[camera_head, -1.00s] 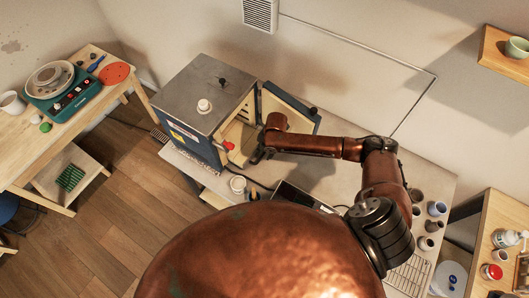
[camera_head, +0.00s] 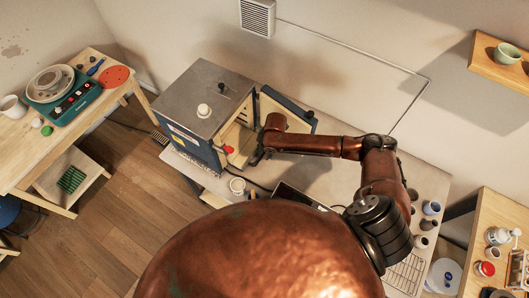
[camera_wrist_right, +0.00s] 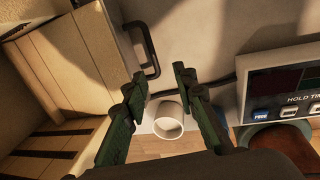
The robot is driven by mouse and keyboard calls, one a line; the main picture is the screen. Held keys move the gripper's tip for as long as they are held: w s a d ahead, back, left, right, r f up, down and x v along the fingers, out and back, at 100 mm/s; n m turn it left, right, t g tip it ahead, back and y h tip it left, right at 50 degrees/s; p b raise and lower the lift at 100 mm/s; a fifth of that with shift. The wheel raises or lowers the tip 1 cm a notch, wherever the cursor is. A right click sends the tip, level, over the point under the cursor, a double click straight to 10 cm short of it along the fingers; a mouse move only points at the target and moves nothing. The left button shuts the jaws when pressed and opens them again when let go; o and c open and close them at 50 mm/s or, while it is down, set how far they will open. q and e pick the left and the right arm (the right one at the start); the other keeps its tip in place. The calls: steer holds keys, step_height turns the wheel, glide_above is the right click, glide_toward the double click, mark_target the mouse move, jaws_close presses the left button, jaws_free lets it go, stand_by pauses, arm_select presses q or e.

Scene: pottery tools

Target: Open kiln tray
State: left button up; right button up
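The kiln (camera_head: 205,95) is a grey box at the back of the work table, with its door (camera_head: 285,108) swung open to the right. Its cream inner lining shows in the opening. My right gripper (camera_head: 257,157) is low in front of the opening, beside the door. In the right wrist view the green-black fingers of my right gripper (camera_wrist_right: 161,88) are apart with nothing between them. A black bar handle (camera_wrist_right: 153,50) is just beyond the left finger, apart from it. Cream slotted pieces (camera_wrist_right: 45,140) show at lower left; I cannot tell which is the tray. My left gripper is not in view.
A white cup (camera_wrist_right: 168,120) stands below the fingers in the wrist view. A control panel (camera_wrist_right: 285,90) is at right. Small pots (camera_head: 431,208) stand at the table's right end. A pottery wheel (camera_head: 62,92) is on the left table.

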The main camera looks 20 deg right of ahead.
step_height(320, 180, up, 12)
steer(key=s+d, duration=0.1)
steer(key=s, duration=0.1)
stand_by(0.4)
steer(key=shift+w+f, duration=0.1)
steer(key=shift+f, duration=0.05)
